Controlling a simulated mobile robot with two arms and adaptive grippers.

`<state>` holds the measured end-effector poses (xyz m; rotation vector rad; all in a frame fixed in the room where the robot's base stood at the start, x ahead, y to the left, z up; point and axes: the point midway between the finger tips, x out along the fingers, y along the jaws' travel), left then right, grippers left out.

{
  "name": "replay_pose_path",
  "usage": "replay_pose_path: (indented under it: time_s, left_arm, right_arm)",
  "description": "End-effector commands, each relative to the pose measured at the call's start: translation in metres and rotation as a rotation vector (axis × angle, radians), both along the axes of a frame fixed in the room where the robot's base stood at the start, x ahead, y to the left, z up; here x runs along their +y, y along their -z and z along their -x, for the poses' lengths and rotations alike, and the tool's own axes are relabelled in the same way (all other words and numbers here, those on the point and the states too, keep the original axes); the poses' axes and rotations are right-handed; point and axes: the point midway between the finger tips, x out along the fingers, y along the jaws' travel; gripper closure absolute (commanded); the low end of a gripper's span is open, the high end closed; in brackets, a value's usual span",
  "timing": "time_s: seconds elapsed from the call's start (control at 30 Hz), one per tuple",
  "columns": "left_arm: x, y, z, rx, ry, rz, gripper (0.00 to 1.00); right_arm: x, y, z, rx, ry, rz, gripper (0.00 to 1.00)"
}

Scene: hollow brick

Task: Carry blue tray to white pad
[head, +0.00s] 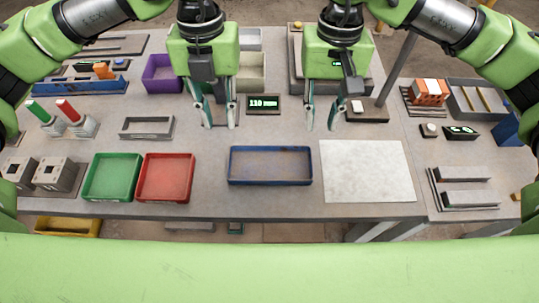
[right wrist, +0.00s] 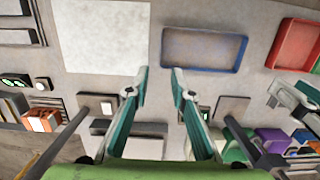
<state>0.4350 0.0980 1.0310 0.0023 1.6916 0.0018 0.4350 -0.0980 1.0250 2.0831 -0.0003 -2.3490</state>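The blue tray (head: 271,181) is empty and lies flat near the front middle of the table; it also shows in the right wrist view (right wrist: 204,66). The white pad (head: 367,171) lies to its right with a narrow gap between them, and it is bare; the right wrist view shows it too (right wrist: 104,35). My left gripper (head: 219,125) hangs open and empty behind and left of the blue tray. My right gripper (head: 320,128) is open and empty, behind the tray's right end and the pad; its spread fingers show in the right wrist view (right wrist: 160,72).
A red tray (head: 165,178) and a green tray (head: 112,178) stand left of the blue tray. A small display (head: 263,104) stands between my grippers. A grey slotted block (head: 147,126) lies at the left. Grey bars (head: 467,188) lie right of the pad.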

Motion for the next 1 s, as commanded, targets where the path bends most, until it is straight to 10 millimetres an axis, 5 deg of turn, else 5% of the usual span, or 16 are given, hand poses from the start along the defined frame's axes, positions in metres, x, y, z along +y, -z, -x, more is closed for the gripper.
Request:
replay_pose_path:
  time_s: [0.43,1.0]
  left_arm:
    - [0.000,0.013,0.001,0.003,-0.001,0.000,0.78]
    - [0.000,0.115,0.015,0.004,-0.002,0.001,0.78]
  right_arm:
    - [0.000,0.013,0.002,0.004,0.001,0.001,0.78]
    - [0.000,0.115,0.015,0.005,0.002,-0.001,0.78]
